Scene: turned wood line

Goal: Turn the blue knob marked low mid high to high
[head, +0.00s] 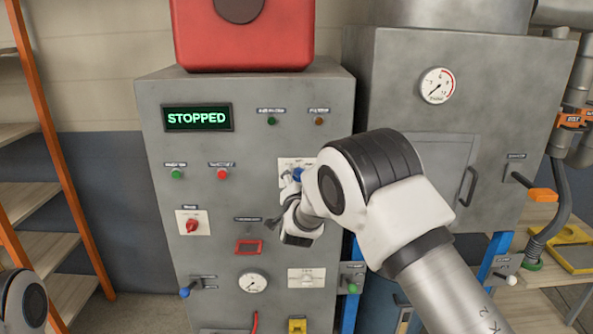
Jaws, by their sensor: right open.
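The blue knob (298,173) sits on a pale plate on the front of the grey control cabinet, right of the red button. My right arm covers the plate's right and lower parts, so its marks and the knob's setting cannot be read. My right gripper (280,203) is open just below and left of the knob, with one finger up close to it and one lower down. I cannot tell whether the upper finger touches the knob. My left gripper is out of view; only a piece of my left arm shows at the lower left.
The cabinet carries a green "STOPPED" display (198,117), a green button (177,174), a red button (223,174), a red rotary switch (192,225), a gauge (252,283) and a blue-tipped lever (186,292). A grey machine with an orange handle (541,195) stands at right.

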